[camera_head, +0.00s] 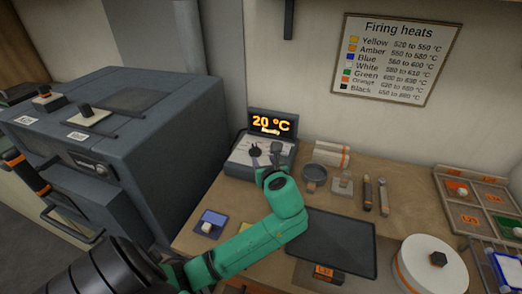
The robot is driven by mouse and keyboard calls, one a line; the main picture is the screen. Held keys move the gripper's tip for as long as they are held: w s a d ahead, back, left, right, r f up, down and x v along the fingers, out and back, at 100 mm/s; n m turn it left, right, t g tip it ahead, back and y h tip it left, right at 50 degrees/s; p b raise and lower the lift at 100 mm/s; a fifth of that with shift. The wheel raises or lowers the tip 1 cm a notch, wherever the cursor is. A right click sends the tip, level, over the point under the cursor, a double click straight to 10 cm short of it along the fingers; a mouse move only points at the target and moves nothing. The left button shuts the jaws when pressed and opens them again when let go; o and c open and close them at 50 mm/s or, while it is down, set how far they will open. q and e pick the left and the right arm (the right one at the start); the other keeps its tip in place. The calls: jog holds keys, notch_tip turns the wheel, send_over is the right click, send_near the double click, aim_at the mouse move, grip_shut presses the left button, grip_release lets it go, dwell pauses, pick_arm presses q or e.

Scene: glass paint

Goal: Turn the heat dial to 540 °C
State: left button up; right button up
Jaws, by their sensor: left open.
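The controller box (237,160) stands on the bench beside the kiln, and its lit display (271,124) reads 20 °C, with a small word like "Ready" under it. A dark knob that looks like the heat dial (254,151) shows on its pale sloped face. My left gripper (267,160), on the green arm, is open at the front of this face, close to the dial. Its wrist and fingers cover part of the panel, so I cannot tell whether it touches the dial. The dial's markings are too small to read. My right gripper is not in view.
A large grey kiln (150,130) stands left of the controller. A chart titled "Firing heats" (395,58) hangs on the wall. A dark tray (335,240), a round white turntable (430,268) and a compartment tray (468,213) lie to the right.

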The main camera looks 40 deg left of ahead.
aim_at(256, 150)
pick_arm(q)
jog(key=a, duration=0.2)
jog(key=w+a, duration=0.1)
jog(key=shift+a+f, duration=0.15)
jog(key=shift+f, duration=0.25)
jog(key=x, duration=0.3)
jog(key=shift+p, duration=0.3)
jog(key=x, duration=0.5)
jog(key=shift+w+d+f, duration=0.25)
jog(key=shift+w+f, duration=0.1)
jog(key=shift+w, duration=0.1)
jog(key=shift+a, duration=0.2)
jog(key=shift+s, duration=0.1)
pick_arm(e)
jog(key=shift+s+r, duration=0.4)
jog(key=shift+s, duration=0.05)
pick_arm(q)
jog(key=shift+c, duration=0.6)
grip_shut()
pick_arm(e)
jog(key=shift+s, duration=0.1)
